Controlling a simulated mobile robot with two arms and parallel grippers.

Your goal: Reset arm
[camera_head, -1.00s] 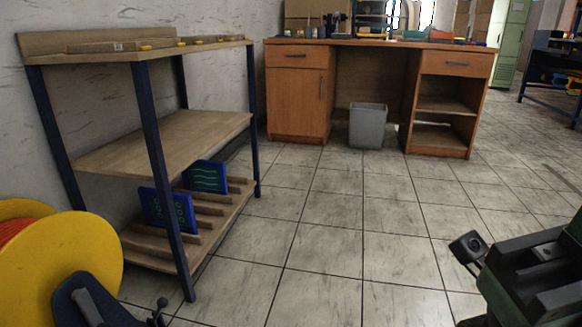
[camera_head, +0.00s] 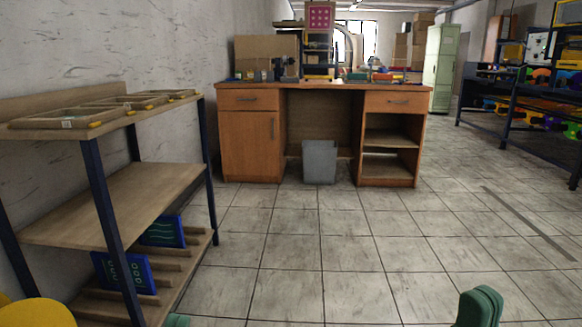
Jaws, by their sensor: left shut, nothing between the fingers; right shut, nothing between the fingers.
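My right gripper (camera_head: 478,306) shows as a rounded green tip at the bottom edge, right of the middle. Its fingers are together and hold nothing. My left gripper (camera_head: 178,320) shows only as a small green piece at the bottom edge, near the foot of the shelf; it is shut and empty. The rest of both arms is out of the picture. Both grippers are in front of the tiled floor (camera_head: 345,245), well short of the desk.
A wooden shelf (camera_head: 110,195) with blue metal legs stands close on the left, with blue panels (camera_head: 125,272) in its bottom rack. A yellow spool (camera_head: 35,314) is at lower left. An orange desk (camera_head: 250,145) and grey bin (camera_head: 319,162) stand ahead. The floor between is clear.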

